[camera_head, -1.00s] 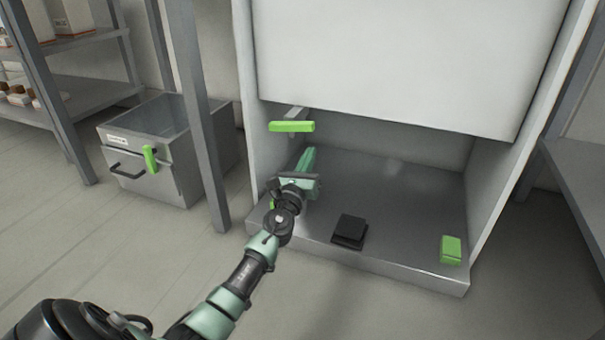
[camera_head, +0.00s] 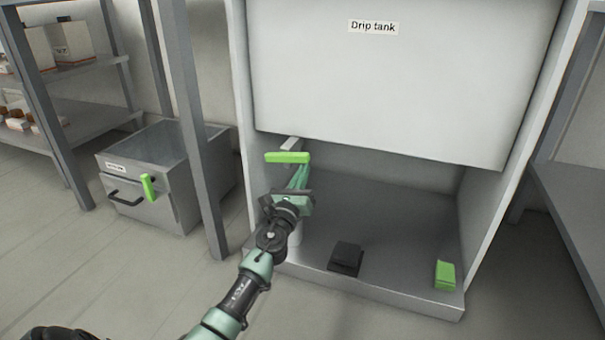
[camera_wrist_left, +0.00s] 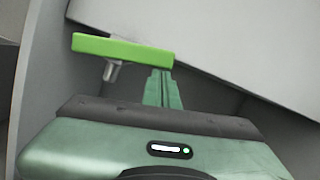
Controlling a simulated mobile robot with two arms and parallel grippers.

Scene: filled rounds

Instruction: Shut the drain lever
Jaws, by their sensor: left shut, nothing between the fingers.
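A bright green lever handle (camera_head: 287,157) on a grey stem sits under the front left of the white tank labelled "Drip tank" (camera_head: 400,75). The handle lies crosswise, roughly along the tank's front. My left gripper (camera_head: 298,177) is shut and empty, just below the handle. In the left wrist view, the green bar (camera_wrist_left: 120,50) is at upper left, and the closed fingertips (camera_wrist_left: 161,75) are just under its right end. I cannot tell whether they touch. My right gripper is out of view.
A grey metal base (camera_head: 395,215) lies under the tank, carrying a black block (camera_head: 346,257) and a green block (camera_head: 445,274). A metal bin (camera_head: 150,165) with its own green lever (camera_head: 148,188) stands left, behind a shelf post (camera_head: 190,115). Floor in front is clear.

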